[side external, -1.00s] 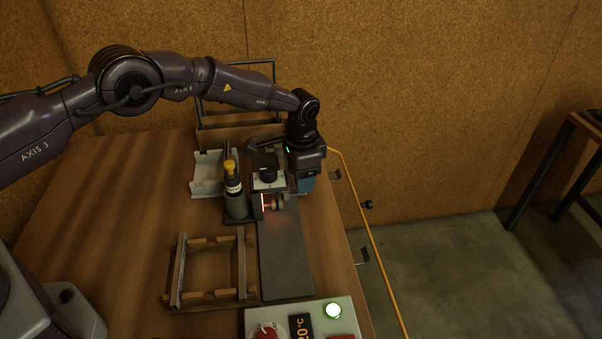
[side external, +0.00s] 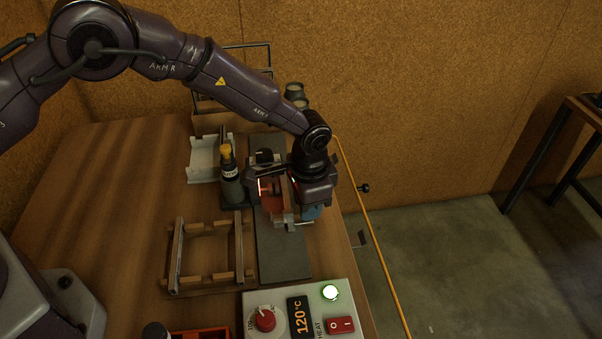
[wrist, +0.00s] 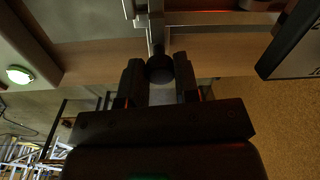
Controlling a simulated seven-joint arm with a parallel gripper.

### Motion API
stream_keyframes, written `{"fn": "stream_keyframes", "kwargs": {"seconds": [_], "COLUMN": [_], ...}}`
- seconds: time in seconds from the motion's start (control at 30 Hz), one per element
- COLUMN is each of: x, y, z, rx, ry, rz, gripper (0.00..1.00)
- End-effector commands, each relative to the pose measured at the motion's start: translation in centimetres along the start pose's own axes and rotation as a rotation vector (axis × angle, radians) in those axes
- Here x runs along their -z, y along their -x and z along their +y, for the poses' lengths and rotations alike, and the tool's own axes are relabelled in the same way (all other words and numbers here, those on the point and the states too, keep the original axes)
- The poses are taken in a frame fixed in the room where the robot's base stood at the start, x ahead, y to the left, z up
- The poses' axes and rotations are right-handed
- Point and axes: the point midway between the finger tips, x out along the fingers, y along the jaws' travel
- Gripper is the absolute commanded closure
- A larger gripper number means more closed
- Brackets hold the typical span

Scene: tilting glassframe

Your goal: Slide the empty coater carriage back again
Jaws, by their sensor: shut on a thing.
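The coater carriage (side external: 277,212) straddles the long grey coating bed (side external: 283,258), about midway along it. A reddish part and a pale crossbar show on it, but my arm hides much of it. My gripper (side external: 311,212) is at the carriage's right side. In the wrist view my gripper (wrist: 159,75) has its two dark fingers on either side of a round black knob (wrist: 160,68), shut on it. The knob sits on a thin stem that runs to the carriage's metal bars. The fingertips are hard to make out in the side view.
A control box (side external: 300,312) with a lit green lamp and 120°C display stands at the near end. A wooden frame rack (side external: 210,258) lies left of the bed. A dark bottle with a yellow cap (side external: 229,172) stands close to the carriage. The bed's near stretch is clear.

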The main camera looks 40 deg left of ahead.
Motion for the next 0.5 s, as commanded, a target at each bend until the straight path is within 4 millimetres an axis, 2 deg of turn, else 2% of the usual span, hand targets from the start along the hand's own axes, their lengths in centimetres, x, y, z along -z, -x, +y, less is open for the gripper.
{"fn": "stream_keyframes", "kwargs": {"seconds": [0.03, 0.2, 0.33, 0.5], "x": [-0.2, -0.8, -1.1, -1.3], "y": [0.2, 0.4, 0.5, 0.6], "z": [1.6, 5.5, 7.6, 9.1], "rx": [0.001, 0.001, 0.001, 0.001], "ry": [-0.007, -0.004, -0.003, 0.0], "rz": [0.001, 0.002, 0.002, 0.003], "gripper": [1.0, 1.0, 1.0, 1.0]}}
